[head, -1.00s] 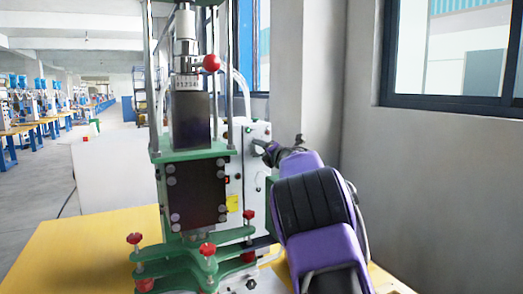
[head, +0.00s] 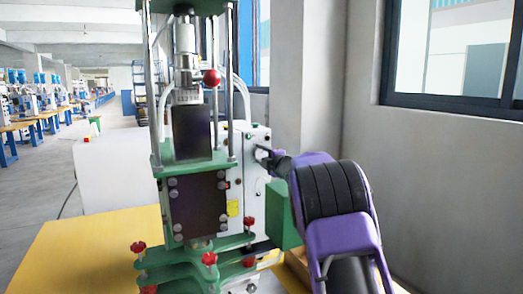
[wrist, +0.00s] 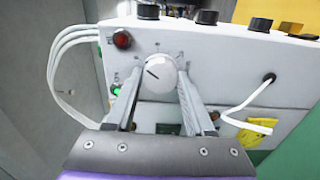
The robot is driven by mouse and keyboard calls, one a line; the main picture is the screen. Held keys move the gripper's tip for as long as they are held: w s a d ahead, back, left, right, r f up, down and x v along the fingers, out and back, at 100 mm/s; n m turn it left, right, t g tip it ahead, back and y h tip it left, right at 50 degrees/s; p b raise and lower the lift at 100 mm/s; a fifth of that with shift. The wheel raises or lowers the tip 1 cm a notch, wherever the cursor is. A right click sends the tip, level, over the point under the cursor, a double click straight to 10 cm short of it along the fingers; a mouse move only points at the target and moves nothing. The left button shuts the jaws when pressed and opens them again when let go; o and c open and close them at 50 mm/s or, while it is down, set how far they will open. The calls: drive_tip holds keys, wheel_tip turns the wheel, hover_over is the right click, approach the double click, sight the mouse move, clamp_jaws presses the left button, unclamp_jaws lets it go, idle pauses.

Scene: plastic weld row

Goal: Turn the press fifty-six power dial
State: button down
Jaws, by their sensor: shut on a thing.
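The power dial (wrist: 158,71) is a round white knob with a dark pointer line, on the white panel of the control box (wrist: 225,60). In the wrist view the two fingers of my gripper (wrist: 160,82) lie on either side of the dial and are shut on it. The pointer slants toward the upper left. In the head view my gripper (head: 263,154) reaches the face of the control box (head: 236,180) behind the press (head: 197,200); the dial is hidden there.
A red lamp (wrist: 122,39) and a lit green lamp (wrist: 115,91) sit left of the dial. Black knobs (wrist: 207,17) line the box top. White cables (wrist: 247,122) hang nearby. A grey wall (head: 440,180) stands right of my arm. The yellow table (head: 90,245) is clear at left.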

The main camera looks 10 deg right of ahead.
drive_tip(key=shift+m+p, duration=1)
drive_tip(key=shift+m, duration=0.8)
drive_tip(key=shift+c, duration=1.4)
unclamp_jaws()
drive_tip(key=b+v, duration=0.2)
drive_tip(key=v, duration=1.5)
drive_tip(key=shift+s+r, duration=0.1)
drive_tip(key=shift+s, duration=0.1)
